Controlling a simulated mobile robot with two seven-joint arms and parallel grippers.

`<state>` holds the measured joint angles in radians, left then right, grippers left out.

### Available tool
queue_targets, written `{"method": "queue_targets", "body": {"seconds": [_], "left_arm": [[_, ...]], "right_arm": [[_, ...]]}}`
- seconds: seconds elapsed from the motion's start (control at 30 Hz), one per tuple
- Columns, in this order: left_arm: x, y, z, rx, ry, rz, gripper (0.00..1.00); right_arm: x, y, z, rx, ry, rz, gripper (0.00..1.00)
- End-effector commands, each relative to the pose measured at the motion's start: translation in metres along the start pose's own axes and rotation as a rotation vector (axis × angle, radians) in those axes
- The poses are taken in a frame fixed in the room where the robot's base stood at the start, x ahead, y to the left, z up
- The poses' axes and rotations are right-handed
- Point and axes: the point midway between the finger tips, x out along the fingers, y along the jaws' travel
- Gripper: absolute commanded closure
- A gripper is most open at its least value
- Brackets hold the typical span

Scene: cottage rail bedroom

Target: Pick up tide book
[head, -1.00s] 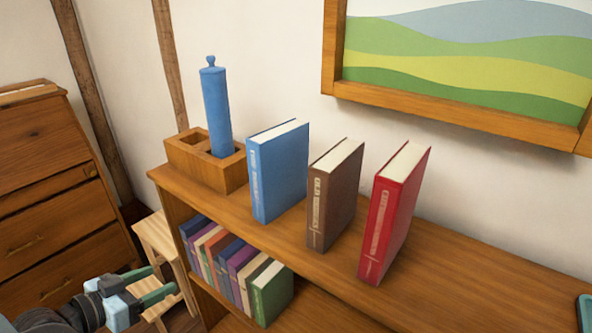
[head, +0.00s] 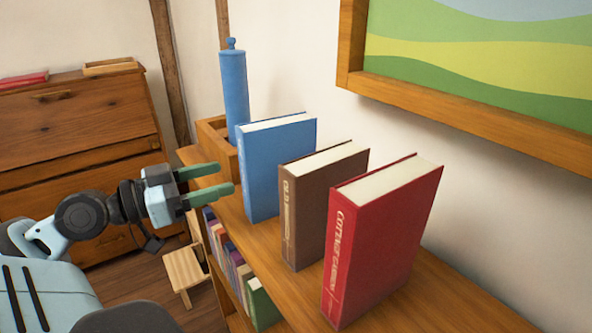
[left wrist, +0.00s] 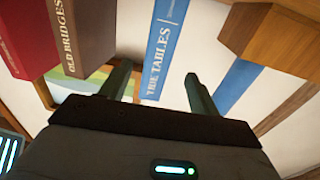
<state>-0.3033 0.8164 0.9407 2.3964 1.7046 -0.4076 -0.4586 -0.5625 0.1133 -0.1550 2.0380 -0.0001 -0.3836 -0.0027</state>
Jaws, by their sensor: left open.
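My left gripper (head: 222,180) is open and empty, just left of the blue spine in the head view. In the left wrist view my fingers (left wrist: 160,92) point towards the book, which appears between them; they look apart from it. My right gripper is not in view.
The brown book (head: 318,205) and red book (head: 385,240) stand upright right of the blue one. A blue cylinder (head: 235,90) stands in a wooden holder (head: 212,130) behind it. More books fill the lower shelf; a small stool (head: 186,268) stands below.

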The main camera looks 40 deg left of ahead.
Motion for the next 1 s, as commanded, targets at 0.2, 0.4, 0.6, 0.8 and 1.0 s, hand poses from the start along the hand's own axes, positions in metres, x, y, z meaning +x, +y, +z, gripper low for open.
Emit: {"method": "queue_targets", "body": {"seconds": [0.2, 0.4, 0.6, 0.8, 1.0], "left_arm": [[0.001, 0.002, -0.004, 0.002, 0.008, 0.009, 0.38], [0.012, 0.002, -0.006, 0.005, 0.006, 0.009, 0.38], [0.025, 0.002, -0.006, 0.004, 0.007, 0.008, 0.38], [0.027, 0.002, -0.005, 0.002, 0.007, 0.008, 0.38], [0.039, 0.003, -0.012, 0.006, 0.010, 0.009, 0.38]], "right_arm": [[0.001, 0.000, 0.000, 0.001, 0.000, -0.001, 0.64], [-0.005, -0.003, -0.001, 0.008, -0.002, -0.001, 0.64], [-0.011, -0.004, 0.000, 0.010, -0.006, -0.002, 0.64], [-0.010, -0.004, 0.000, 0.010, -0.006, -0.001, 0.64], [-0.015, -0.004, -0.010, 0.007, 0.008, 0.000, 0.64]]}}
